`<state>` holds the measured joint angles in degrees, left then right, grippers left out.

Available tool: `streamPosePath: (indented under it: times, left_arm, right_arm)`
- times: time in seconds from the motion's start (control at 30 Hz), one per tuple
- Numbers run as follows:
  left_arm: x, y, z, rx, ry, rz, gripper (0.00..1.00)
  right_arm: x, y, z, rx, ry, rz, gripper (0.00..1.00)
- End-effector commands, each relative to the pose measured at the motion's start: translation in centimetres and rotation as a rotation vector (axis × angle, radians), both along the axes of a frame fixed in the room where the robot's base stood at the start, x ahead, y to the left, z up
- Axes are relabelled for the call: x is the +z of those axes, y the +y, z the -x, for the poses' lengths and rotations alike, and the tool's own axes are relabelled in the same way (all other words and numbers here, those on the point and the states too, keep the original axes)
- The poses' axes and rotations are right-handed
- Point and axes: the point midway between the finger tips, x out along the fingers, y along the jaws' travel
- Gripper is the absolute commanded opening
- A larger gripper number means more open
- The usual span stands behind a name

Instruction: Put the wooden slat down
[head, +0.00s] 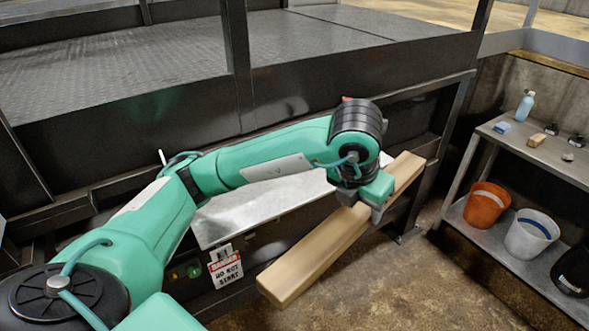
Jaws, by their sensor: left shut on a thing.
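The wooden slat (313,258) is a long, light brown beam in the middle of the head view. It runs slantwise from the lower middle up to the right. My left gripper (362,206) is shut on the slat, right of its middle, with the jaws around its sides. The slat appears held in the air, over the edge of a grey metal shelf (238,214) and the floor. The gripper hides a short part of the slat. My right gripper is out of view.
A dark metal platform with railings (330,80) stands behind my arm. A danger sign (225,267) hangs below the shelf. At the right, a metal rack (480,236) holds an orange bucket (486,208), a white bucket (528,241) and a blue bottle (524,106). Brown floor (390,285) is open below.

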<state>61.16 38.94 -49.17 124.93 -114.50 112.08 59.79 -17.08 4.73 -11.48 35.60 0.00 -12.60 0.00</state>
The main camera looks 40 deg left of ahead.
Motion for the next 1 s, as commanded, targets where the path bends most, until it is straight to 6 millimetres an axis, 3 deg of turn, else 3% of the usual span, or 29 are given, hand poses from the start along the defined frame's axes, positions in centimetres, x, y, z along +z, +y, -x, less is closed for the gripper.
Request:
streamPosePath:
  times: [0.27, 1.0]
  left_arm:
    - [0.7, 1.6, -0.5, 0.156, 0.000, 0.001, 0.13]
    - [1.0, 17.8, -7.1, 0.157, 0.002, -0.001, 0.13]
  right_arm:
    - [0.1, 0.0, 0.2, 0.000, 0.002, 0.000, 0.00]
    - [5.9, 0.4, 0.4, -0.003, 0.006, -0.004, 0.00]
